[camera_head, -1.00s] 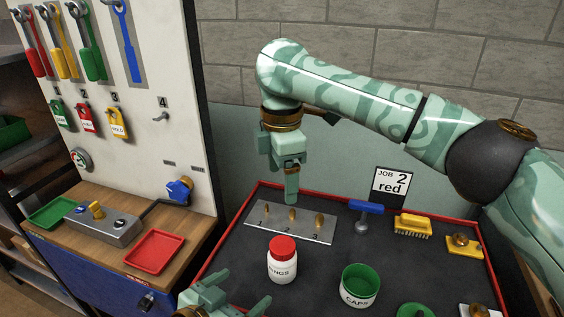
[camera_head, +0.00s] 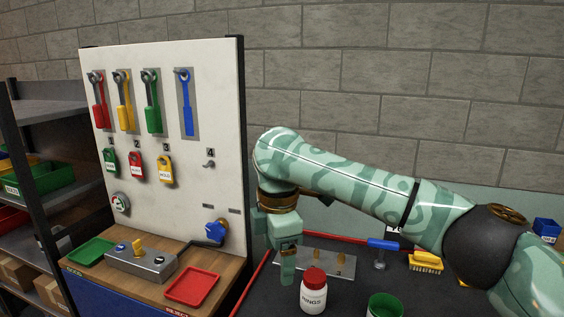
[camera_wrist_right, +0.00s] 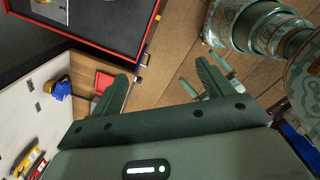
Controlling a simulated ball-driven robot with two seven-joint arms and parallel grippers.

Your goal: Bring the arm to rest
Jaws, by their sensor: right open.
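My right arm (camera_head: 340,185) reaches in from the right, bent, with its camouflage-green links above the dark tray. My right gripper (camera_head: 287,268) hangs downward near the tray's left side, by the grey plate. It is empty. In the right wrist view its two dark green fingers (camera_wrist_right: 165,82) stand wide apart with only floor and bench between and beyond them. A light green gripper, my left one (camera_wrist_right: 208,80), shows partly behind the right-hand finger, its prongs apart. The left gripper is outside the head view.
The dark tray has a red rim (camera_head: 258,283). On it are a grey plate (camera_head: 318,262), a red-capped bottle (camera_head: 313,292), a green-lined cup (camera_head: 384,306), a blue-handled tool (camera_head: 383,246) and a yellow brush (camera_head: 426,262). A white tool board (camera_head: 180,210) and a red dish (camera_head: 192,287) stand left.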

